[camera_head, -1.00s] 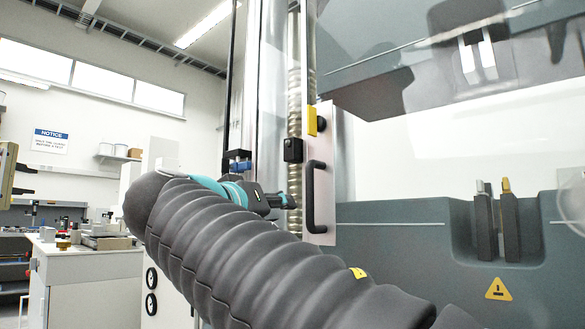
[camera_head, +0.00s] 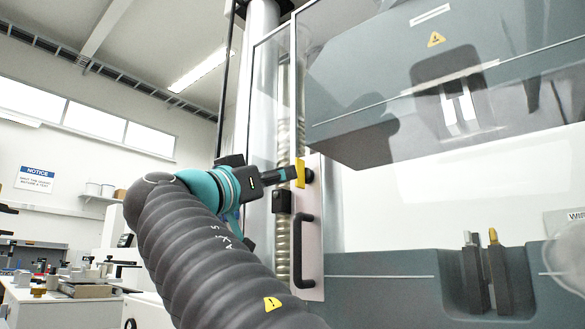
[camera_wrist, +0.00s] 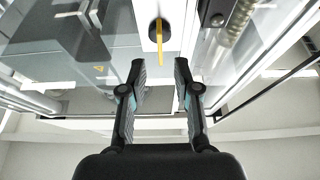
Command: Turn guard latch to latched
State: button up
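The guard latch (camera_head: 300,172) is a small yellow tab on a black round pivot, near the top of the pale plate on the clear guard door. It stands upright in the head view. In the wrist view the yellow latch (camera_wrist: 159,45) appears as a narrow bar straight ahead, centred between the fingers. My gripper (camera_wrist: 160,68) is open, with a finger on each side of the latch's line and nothing held. In the head view my gripper (camera_head: 287,176) is level with the latch and close to its left side. Contact cannot be told.
A black door handle (camera_head: 303,250) sits below the latch on the same plate. A black block (camera_head: 281,200) is just left of the plate. A ribbed screw column (camera_head: 284,130) stands behind the door. Specimen grips (camera_head: 484,272) are inside the machine.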

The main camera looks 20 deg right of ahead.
aim_at(302, 174)
jog(key=p+x, duration=0.1)
jog(key=x, duration=0.4)
jog(key=shift+w+d+r, duration=0.1)
jog(key=shift+w+d, duration=0.1)
jog(key=shift+d, duration=0.05)
grip_shut()
